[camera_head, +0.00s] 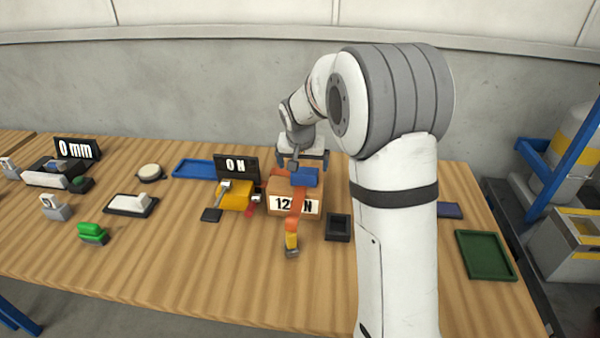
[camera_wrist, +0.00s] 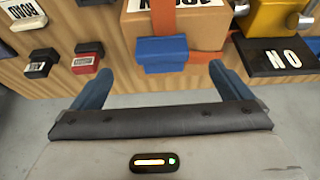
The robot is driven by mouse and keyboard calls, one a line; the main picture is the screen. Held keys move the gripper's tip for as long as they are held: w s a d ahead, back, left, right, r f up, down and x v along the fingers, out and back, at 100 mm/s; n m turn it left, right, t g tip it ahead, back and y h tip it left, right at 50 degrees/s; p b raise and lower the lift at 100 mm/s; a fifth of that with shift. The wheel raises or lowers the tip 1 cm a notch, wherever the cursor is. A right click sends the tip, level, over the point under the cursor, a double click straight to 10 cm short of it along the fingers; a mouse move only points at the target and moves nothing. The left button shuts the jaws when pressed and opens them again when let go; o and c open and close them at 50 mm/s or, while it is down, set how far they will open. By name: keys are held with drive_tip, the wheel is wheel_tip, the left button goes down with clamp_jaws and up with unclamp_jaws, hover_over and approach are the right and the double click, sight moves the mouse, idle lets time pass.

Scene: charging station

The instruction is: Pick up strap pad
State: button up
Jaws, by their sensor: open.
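The strap pad appears to be the blue block (camera_head: 305,177) on the orange strap (camera_head: 296,200) at the top of a brown box (camera_head: 283,190). In the wrist view the blue pad (camera_wrist: 162,53) lies ahead of and between my two blue fingers, with the orange strap (camera_wrist: 176,17) running to it. My gripper (camera_head: 303,160) is above the box, close to the pad. In the wrist view my gripper (camera_wrist: 160,70) is open, a finger on either side, wider than the pad.
A 0 N display (camera_head: 236,165) and a yellow device (camera_head: 236,195) stand close left of the box. A dark square tray (camera_head: 338,227) is close right. A blue tray (camera_head: 193,169) lies behind left, a green tray (camera_head: 485,255) far right. The table's front middle is clear.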

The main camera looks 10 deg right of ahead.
sight(304, 173)
drive_tip(key=p+x, duration=0.1)
drive_tip(key=x, duration=0.3)
drive_tip(key=w+p+x, duration=0.1)
drive_tip(key=x, duration=0.3)
drive_tip(key=shift+w, duration=0.2)
drive_tip(key=c, duration=1.1)
